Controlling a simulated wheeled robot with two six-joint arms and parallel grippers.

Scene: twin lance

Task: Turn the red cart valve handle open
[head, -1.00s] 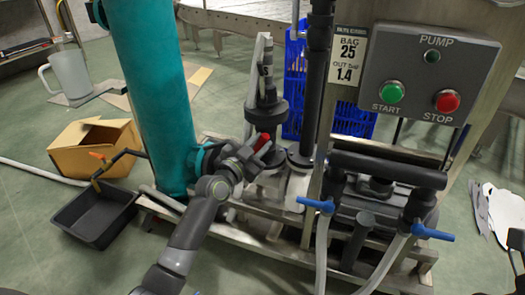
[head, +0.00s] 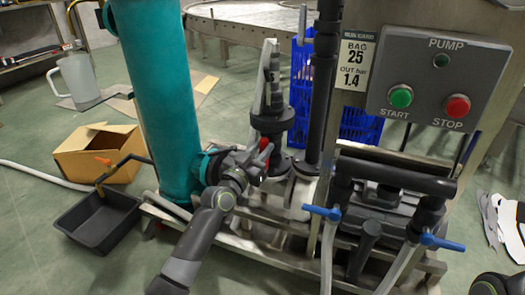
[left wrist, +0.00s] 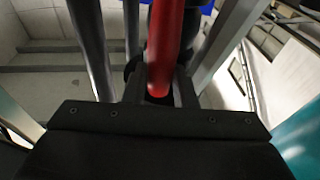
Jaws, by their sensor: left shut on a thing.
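The red cart valve handle (head: 264,144) is at the middle of the pump cart, right of the teal cylinder and beside a dark vertical pipe. My left gripper (head: 258,160) reaches it from the lower left and is shut on it. In the left wrist view the red handle (left wrist: 172,40) runs up from between the two dark fingers (left wrist: 158,92). The valve body is mostly hidden behind the gripper. Part of my right arm shows at the right edge, but its gripper cannot be made out.
The teal cylinder (head: 155,90) stands close to my left arm. Two blue-handled valves (head: 321,212) sit at the cart's front. The pump panel (head: 440,85) is at the upper right. A black tray (head: 98,222) and a cardboard box (head: 98,152) lie on the floor at left.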

